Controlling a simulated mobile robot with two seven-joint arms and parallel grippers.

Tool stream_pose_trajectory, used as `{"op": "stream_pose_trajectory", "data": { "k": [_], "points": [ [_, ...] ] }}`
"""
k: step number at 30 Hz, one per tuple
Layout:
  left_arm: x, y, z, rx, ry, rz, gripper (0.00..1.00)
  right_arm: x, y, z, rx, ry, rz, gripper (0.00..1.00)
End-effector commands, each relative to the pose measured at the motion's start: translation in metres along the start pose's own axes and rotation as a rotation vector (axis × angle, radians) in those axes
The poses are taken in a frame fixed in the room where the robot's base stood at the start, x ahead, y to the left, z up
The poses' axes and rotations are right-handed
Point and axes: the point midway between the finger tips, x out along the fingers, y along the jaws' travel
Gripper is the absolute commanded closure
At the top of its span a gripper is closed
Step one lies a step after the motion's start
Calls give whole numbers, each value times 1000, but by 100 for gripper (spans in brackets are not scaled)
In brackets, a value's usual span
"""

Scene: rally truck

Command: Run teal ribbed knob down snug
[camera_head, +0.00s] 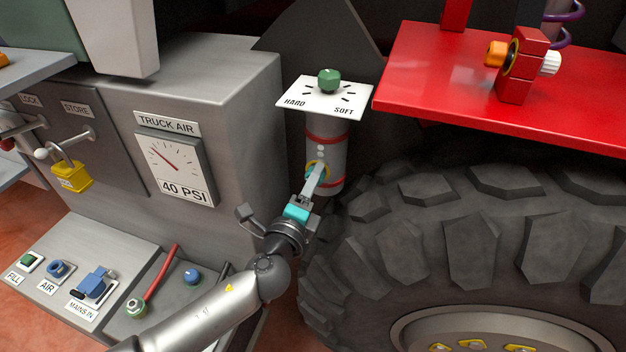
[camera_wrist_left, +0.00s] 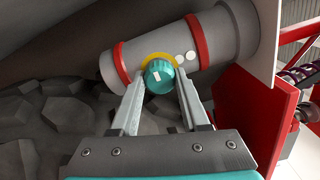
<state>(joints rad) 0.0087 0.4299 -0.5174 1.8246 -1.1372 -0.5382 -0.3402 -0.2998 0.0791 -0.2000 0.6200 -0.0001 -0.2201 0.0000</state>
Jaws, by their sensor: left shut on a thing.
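The teal ribbed knob (camera_wrist_left: 158,76) sits on the side of a grey cylinder (camera_head: 330,157) with red bands, with a yellow ring (camera_wrist_left: 147,60) around its base. It has a pale mark on its face. My left gripper (camera_head: 315,180) reaches the knob from the front. In the left wrist view its two fingers (camera_wrist_left: 160,86) are on either side of the knob, shut on it. In the head view the gripper mostly hides the knob. My right gripper is not in view.
A HARD/SOFT plate (camera_head: 351,98) with a green knob (camera_head: 328,80) tops the cylinder. A grey TRUCK AIR cabinet (camera_head: 235,110) stands left, a large tyre (camera_head: 420,230) right, and a red shelf (camera_head: 420,70) upper right.

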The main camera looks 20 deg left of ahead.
Motion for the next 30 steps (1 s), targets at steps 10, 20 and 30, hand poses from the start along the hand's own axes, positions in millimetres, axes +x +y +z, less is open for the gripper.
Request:
{"op": "stream_pose_trajectory", "data": {
  "k": [10, 20, 30],
  "points": [
    [-1, 2, -2, 0, 3, 4, 43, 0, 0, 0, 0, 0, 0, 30],
    [0, 1, 0, -1, 1, 1, 24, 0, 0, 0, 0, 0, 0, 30],
    [-20, 2, -1, 0, 3, 3, 24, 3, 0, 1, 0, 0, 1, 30]
  ]
}}
